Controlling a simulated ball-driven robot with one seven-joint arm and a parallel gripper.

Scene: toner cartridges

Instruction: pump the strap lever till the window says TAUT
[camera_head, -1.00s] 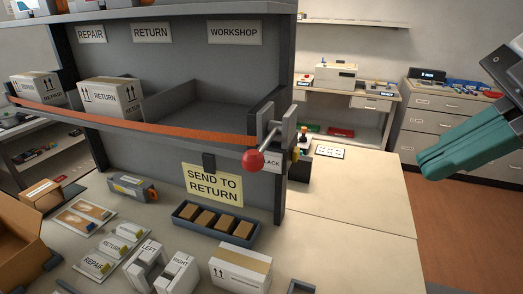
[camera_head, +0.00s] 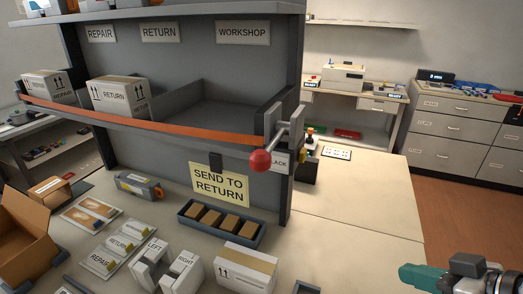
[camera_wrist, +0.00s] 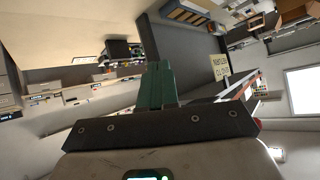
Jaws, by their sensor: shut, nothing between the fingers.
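The strap lever ends in a red ball knob (camera_head: 260,161) at the right end of the shelf front, by a grey ratchet bracket (camera_head: 288,122). An orange strap (camera_head: 150,124) runs from it leftward across the shelf front. A small window plate (camera_head: 281,161) beside the knob is partly hidden; only "LACK" reads, the first part being covered. My gripper (camera_head: 408,273) is at the lower right, well away from the lever, with green fingers closed together and empty. In the wrist view the fingers (camera_wrist: 157,85) are together, and the red knob (camera_wrist: 257,121) shows at the right, partly hidden.
Boxes marked REPAIR (camera_head: 45,85) and RETURN (camera_head: 118,95) stand on the shelf behind the strap. A tray of brown blocks (camera_head: 259,238), a white box (camera_head: 245,270) and a yellow sign (camera_head: 219,184) are below. The bench right of the shelf (camera_head: 360,205) is mostly clear.

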